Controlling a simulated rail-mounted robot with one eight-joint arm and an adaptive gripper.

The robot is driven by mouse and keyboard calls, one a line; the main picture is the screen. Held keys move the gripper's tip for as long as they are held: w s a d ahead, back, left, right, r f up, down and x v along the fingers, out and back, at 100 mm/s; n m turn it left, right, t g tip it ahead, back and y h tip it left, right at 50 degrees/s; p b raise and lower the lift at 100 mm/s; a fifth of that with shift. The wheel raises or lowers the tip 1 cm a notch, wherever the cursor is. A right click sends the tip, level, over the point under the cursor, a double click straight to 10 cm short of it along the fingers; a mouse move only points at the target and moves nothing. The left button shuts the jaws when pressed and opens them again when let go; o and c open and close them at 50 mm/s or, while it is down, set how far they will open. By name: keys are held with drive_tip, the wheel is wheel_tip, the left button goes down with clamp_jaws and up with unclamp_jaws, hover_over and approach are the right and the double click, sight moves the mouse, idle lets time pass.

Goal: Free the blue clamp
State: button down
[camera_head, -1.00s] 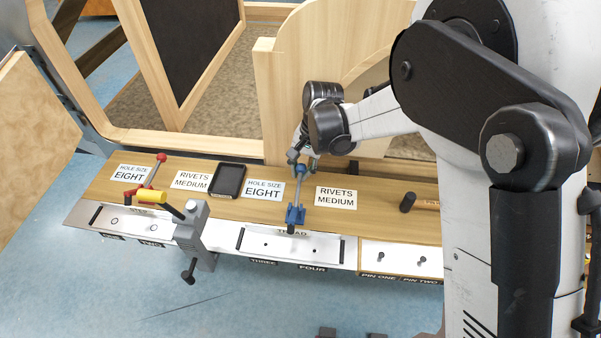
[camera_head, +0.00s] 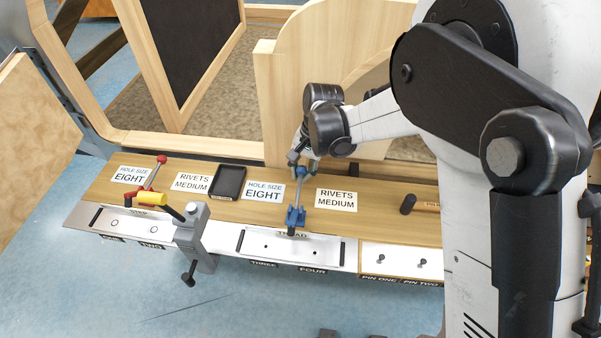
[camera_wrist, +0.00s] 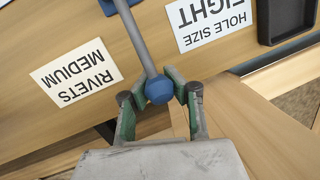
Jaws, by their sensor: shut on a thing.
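The blue clamp (camera_head: 296,214) sits at the front edge of the wooden bench, above the plate with the THREE and FOUR labels. Its grey bar runs back from the blue body to a blue knob (camera_wrist: 159,90) at the far end. My gripper (camera_head: 302,168) is at that knob. In the wrist view my gripper (camera_wrist: 160,101) has its two green-padded fingers on either side of the knob, shut on it. The clamp's blue body shows only in part at the top of the wrist view.
A red clamp (camera_head: 152,181) and a grey clamp with a yellow handle (camera_head: 193,230) stand to the left. A black tray (camera_head: 228,182) and paper labels (camera_head: 337,199) lie on the bench. A hammer-like tool (camera_head: 409,204) lies to the right. Wooden frame panels rise behind.

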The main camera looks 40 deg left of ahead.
drive_tip(key=shift+w+d, duration=0.1)
drive_tip(key=shift+d, duration=0.1)
drive_tip(key=c, duration=1.7)
unclamp_jaws()
drive_tip(key=shift+c, duration=0.2)
drive_tip(key=o, duration=0.3)
drive_tip(key=a+v, duration=0.1)
drive_tip(key=v, duration=0.6)
drive_tip(key=shift+d+r, duration=0.3)
drive_tip(key=shift+d, duration=0.2)
